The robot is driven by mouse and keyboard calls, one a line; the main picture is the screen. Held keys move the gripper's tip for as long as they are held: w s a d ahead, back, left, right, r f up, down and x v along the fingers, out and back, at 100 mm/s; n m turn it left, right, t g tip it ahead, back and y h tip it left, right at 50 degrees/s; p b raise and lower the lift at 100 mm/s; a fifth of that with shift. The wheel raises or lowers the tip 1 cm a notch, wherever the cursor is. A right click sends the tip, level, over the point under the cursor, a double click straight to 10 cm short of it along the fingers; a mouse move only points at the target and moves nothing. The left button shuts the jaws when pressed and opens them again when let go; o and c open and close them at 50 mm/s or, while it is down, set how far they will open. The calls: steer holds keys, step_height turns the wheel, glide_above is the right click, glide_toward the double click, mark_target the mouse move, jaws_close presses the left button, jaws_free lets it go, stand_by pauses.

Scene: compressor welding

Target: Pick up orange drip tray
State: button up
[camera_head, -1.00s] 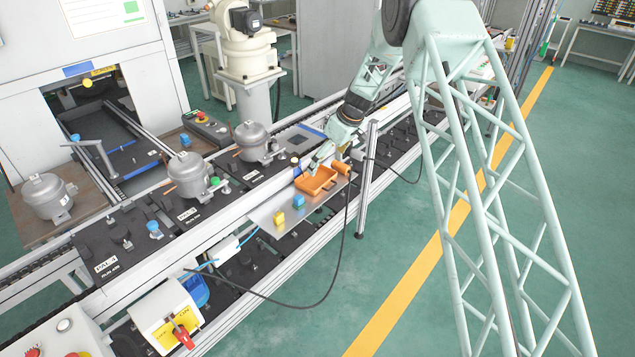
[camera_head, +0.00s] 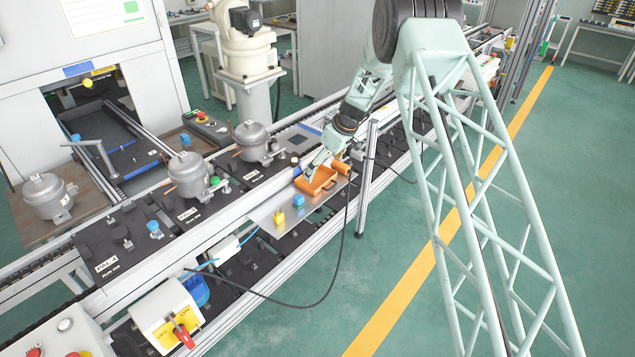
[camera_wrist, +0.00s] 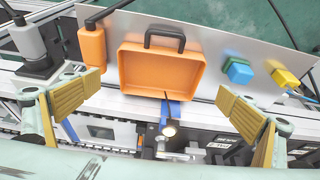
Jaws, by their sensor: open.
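The orange drip tray (camera_head: 318,183) is an open rectangular box with a dark handle. It rests on a grey metal shelf (camera_head: 265,215) beside the conveyor line. In the wrist view the orange drip tray (camera_wrist: 158,72) lies centred ahead, its handle on the far side.
A blue cap-like part (camera_head: 299,201) and a yellow part (camera_head: 279,218) lie on the shelf. An orange bottle-like tool (camera_wrist: 92,45) stands close left of the tray in the wrist view. Grey compressors (camera_head: 187,175) sit on the conveyor. A post (camera_head: 367,180) and hanging black cable are near.

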mark_target(315, 181)
steer(key=shift+p+x, duration=0.4)
steer(key=shift+x, duration=2.1)
steer(key=c, duration=0.7)
